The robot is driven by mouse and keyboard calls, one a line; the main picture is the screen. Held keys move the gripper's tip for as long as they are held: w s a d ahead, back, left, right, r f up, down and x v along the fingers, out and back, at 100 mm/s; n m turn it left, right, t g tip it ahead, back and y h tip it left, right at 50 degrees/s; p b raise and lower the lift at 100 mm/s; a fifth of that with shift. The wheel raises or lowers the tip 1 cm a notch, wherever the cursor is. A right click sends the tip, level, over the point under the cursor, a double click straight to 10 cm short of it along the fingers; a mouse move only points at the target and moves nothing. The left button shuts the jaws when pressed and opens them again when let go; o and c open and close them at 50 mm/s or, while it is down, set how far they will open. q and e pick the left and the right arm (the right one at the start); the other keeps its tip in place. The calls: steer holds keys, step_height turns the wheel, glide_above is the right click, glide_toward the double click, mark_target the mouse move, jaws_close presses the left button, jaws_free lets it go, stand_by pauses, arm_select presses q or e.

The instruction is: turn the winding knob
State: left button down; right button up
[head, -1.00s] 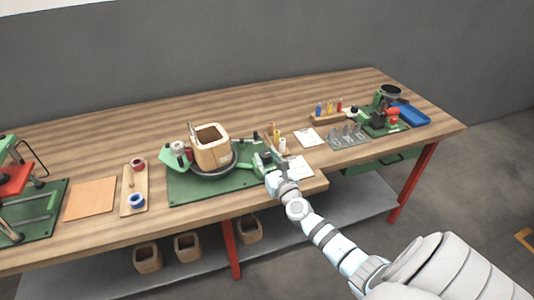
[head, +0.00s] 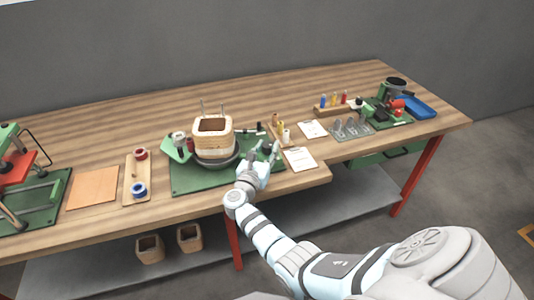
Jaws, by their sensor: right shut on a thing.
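The winder stands on a green baseplate (head: 190,184) at the table's front middle. A square, tan coil form (head: 213,136) sits on its dark round turntable (head: 213,163), and two thin uprights rise behind the form. My right gripper (head: 266,157) is just right of the turntable, at the baseplate's right side. It is shut on what I take to be the winding knob, which its fingers mostly hide. My left gripper is not in view.
Clipboards (head: 299,159), small spools (head: 283,133) and a metal stand (head: 352,128) lie to the right. A wooden tray with red and blue spools (head: 137,178) and an orange-brown sheet (head: 93,188) lie left. The table's back strip is clear.

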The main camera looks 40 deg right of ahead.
steer(key=shift+g, duration=0.3)
steer(key=o, duration=1.2)
steer(key=shift+c, duration=0.2)
steer(key=shift+a, duration=0.1)
steer(key=v, duration=0.7)
steer(key=shift+a+f, duration=0.1)
steer(key=shift+a, duration=0.1)
steer(key=shift+d, duration=0.1)
